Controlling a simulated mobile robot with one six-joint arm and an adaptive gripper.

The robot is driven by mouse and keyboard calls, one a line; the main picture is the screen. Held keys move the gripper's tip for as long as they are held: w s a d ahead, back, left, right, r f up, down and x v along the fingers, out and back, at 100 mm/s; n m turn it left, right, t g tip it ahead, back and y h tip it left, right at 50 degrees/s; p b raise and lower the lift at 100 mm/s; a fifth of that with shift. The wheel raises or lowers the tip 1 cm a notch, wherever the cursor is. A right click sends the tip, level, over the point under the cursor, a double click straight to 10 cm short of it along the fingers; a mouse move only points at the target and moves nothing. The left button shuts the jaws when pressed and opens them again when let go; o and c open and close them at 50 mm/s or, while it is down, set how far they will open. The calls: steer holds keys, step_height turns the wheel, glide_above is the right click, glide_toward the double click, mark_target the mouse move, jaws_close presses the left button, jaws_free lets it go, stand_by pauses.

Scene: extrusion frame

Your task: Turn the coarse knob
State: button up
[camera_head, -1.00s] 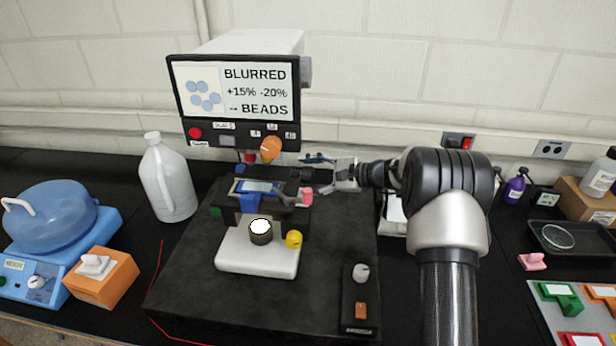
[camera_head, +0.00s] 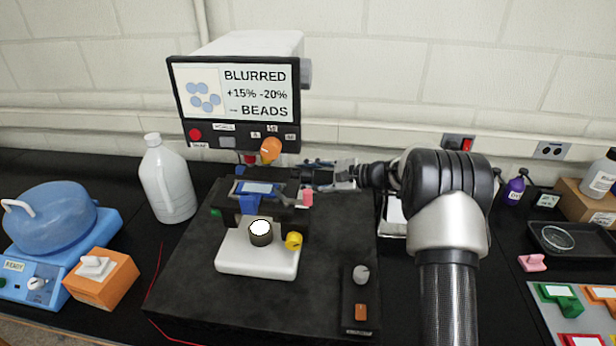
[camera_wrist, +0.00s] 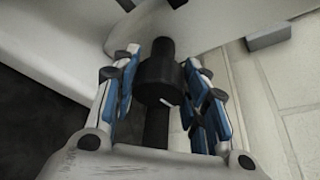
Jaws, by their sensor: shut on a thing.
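The coarse knob (camera_wrist: 158,80) is a black stepped cylinder between my two fingers in the wrist view. My gripper (camera_wrist: 161,98), with blue and white jointed fingers, is shut on it. In the head view, my gripper (camera_head: 316,177) reaches from the right to the side of the microscope (camera_head: 238,250), at stage height. The knob is mostly hidden there by the fingers. The screen (camera_head: 234,92) above reads "BLURRED +15% -20%" and "BEADS", with several blue discs.
A yellow knob (camera_head: 293,241) sits low on the microscope, and a pink part (camera_head: 307,198) is just below my gripper. An orange knob (camera_head: 270,149) hangs under the screen. A white jug (camera_head: 168,185) stands left. A small control box (camera_head: 361,300) is at front right.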

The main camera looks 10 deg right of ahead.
steer(key=shift+r+p, duration=0.1)
steer(key=shift+p, duration=0.3)
steer(key=m+p, duration=0.1)
steer(key=p, duration=0.1)
steer(key=shift+r+g+p, duration=0.15)
steer(key=shift+g+p, duration=0.25)
steer(key=shift+w+m+g+p, duration=0.1)
steer(key=shift+m+g+p, duration=0.4)
steer(key=shift+m+p, duration=0.4)
steer(key=shift+f+m+g+y+p, duration=0.15)
steer(key=shift+m+g+p, duration=0.3)
steer(key=shift+m+p, duration=0.25)
steer(key=shift+f+m+g+y+p, duration=0.1)
steer(key=shift+m+g+y+p, duration=0.05)
steer(key=shift+m+g+p, duration=0.4)
steer(key=o, duration=1.1)
steer(key=shift+c, duration=0.2)
steer(key=shift+d+r, duration=0.1)
